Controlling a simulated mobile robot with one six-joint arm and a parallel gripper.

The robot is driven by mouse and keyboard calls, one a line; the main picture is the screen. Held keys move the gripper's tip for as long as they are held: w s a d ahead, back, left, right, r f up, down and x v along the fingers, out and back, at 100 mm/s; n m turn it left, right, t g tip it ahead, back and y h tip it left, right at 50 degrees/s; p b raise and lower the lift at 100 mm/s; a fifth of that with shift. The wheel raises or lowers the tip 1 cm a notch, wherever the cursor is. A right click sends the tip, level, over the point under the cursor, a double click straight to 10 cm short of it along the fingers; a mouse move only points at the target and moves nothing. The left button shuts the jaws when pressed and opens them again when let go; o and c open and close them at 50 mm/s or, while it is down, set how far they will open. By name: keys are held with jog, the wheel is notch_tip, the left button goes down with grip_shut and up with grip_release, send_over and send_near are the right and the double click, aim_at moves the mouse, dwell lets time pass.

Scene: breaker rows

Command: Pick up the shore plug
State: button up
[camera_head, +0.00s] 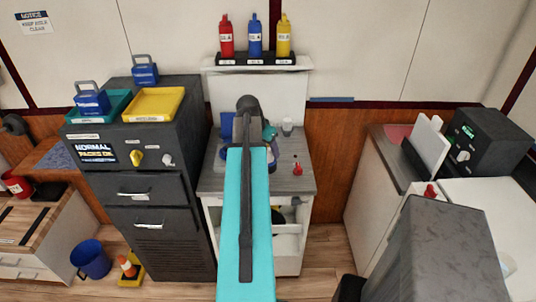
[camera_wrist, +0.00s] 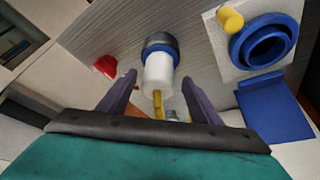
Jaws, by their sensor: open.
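The shore plug (camera_wrist: 158,70) shows in the wrist view as a white cylinder with a blue collar, a grey end and a yellow piece at its lower end. It is over the grey worktop. My gripper (camera_wrist: 158,80) is open, with one dark finger on each side of the plug and a visible gap to each. I cannot tell whether the fingertips are level with it. In the head view my turquoise arm covers the plug and the fingers.
A round blue socket (camera_wrist: 264,45) on a white plate and a blue flap (camera_wrist: 273,107) are to the right in the wrist view. A red object (camera_head: 297,167) stands on the worktop (camera_head: 292,184). Dark drawers (camera_head: 150,200) stand left.

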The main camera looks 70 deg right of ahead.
jog(key=shift+d+f, duration=0.15)
jog(key=shift+f, duration=0.15)
dwell(0.4)
jog(key=c, duration=1.5)
jog(key=shift+o, duration=0.2)
jog(key=shift+r, duration=0.15)
jog(key=shift+r+b, duration=0.85)
jog(key=shift+r, duration=0.7)
jog(key=s+a+r+b, duration=0.1)
jog(key=s+a+b, duration=0.1)
jog(key=a+b, duration=1)
jog(key=a, duration=0.3)
jog(key=shift+s+a+r+b, duration=0.2)
jog(key=shift+s+r+b, duration=0.05)
jog(key=shift+s+b, duration=0.15)
jog(key=shift+a+r, duration=0.1)
